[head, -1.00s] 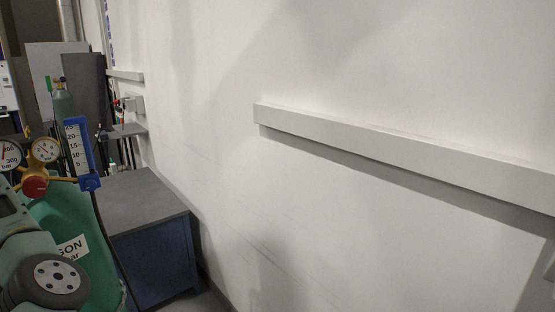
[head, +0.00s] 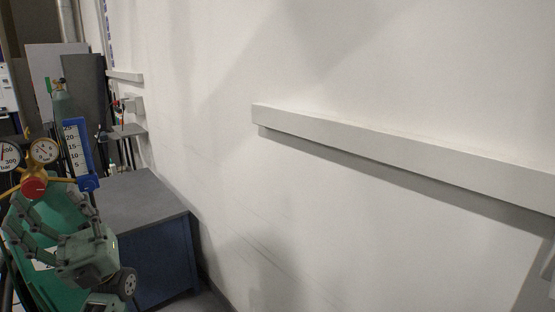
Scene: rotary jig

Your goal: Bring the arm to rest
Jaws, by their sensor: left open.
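My left arm comes in at the lower left of the head view. Its gripper (head: 40,212) is open, with its jointed grey fingers pointing up and to the left. The fingers show in front of the green gas cylinder (head: 66,205), below the gauges; I cannot tell whether they touch it. Nothing shows between the fingers. My right gripper is out of the picture.
A regulator with two round gauges (head: 43,151), a red knob (head: 33,187) and a blue flowmeter (head: 79,158) sits at the left. A dark blue cabinet (head: 150,250) stands against the white wall. A long pale rail (head: 400,155) runs along the wall.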

